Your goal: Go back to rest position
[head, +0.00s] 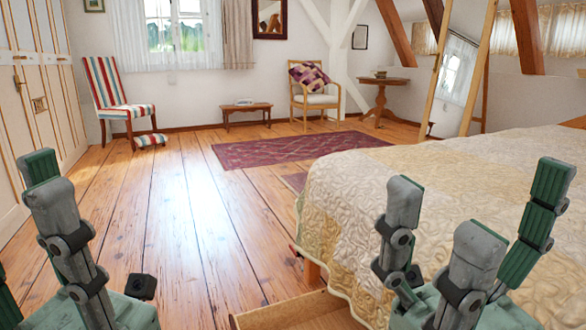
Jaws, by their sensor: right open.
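My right gripper (474,205) is at the lower right, in front of the bed. Its grey and green fingers point up and stand well apart, with nothing between them. My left gripper (62,215) is at the lower left, above the plank floor. Two of its fingers point up close to each other; the rest is cut off by the picture's edge, so its opening is unclear. I see no object in it.
The bed (350,185) with a cream quilt fills the right side. A wooden drawer or box (290,310) sits low beside it. Cream wardrobe doors (35,110) line the left. The plank floor (165,215) between is clear, up to a red rug (270,150), striped chair (108,90) and low table (246,109).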

